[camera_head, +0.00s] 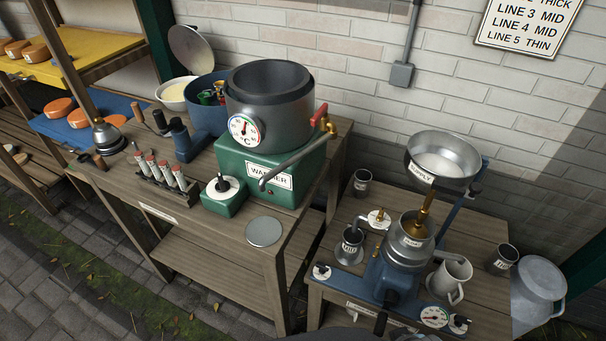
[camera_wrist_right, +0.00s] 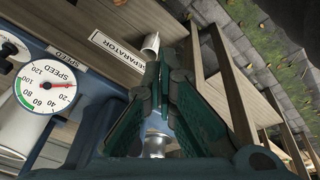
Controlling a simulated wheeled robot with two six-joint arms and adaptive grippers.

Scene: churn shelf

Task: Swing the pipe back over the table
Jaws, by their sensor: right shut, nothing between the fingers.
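The grey pipe (camera_head: 292,160) comes from the brass tap (camera_head: 329,126) at the right side of the dark pot (camera_head: 268,105). It slants down and left across the front of the green warmer (camera_head: 240,162), its free end in front of the warmer. The wooden table (camera_head: 200,205) lies below. My right gripper (camera_wrist_right: 178,76) is shut and empty in the right wrist view, above the separator's edge with its label (camera_wrist_right: 117,50). A pale metal tube end (camera_wrist_right: 151,43) shows just beyond its fingers; I cannot tell whether they touch. My left gripper is out of view.
A round metal disc (camera_head: 263,231) lies at the table's front right corner. A rack of several vials (camera_head: 165,174) stands at the left. The separator (camera_head: 396,262) and its supply bowl (camera_head: 443,160) stand on the right bench, with cups around them. A narrow gap divides the tables.

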